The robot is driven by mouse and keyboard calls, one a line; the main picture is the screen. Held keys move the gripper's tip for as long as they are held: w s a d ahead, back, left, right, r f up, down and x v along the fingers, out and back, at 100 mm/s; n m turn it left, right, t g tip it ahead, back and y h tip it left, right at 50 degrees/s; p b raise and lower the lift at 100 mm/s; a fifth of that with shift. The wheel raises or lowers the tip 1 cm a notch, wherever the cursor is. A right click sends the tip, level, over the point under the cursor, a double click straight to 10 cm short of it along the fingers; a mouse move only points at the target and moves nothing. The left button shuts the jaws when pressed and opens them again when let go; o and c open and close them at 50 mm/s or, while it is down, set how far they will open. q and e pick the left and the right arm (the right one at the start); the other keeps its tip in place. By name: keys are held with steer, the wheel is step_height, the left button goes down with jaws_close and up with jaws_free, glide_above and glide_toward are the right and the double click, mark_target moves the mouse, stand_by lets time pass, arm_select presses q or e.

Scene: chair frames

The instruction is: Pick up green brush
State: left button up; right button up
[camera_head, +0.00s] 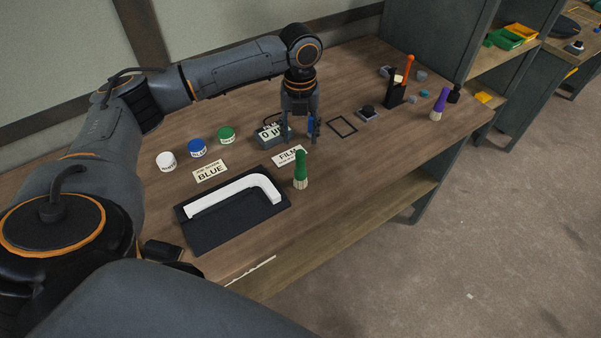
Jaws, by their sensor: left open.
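The green brush (300,168) stands upright on the wooden table (340,185), bristles down, near the right end of a black tray. My left gripper (302,133) is open and points down over the table, behind the brush in the picture and apart from it. Part of a small blue thing (310,124) shows by its fingers; I cannot tell whether it belongs to the gripper. My right gripper is not in view.
The black tray (205,236) holds a white curved frame (235,193). White, blue and green jars (226,134), label cards (210,171) and a small display box (268,135) stand around. A purple brush (439,104) and a black holder (394,95) are at right.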

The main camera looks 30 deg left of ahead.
mark_target(300, 151)
arm_select(q)
step_height(300, 151, down, 3)
steer(key=shift+r, duration=0.1)
step_height(300, 151, down, 4)
steer(key=shift+f+p, duration=0.1)
steer(key=shift+p, duration=1.1)
steer(key=shift+f, duration=0.6)
jaws_close()
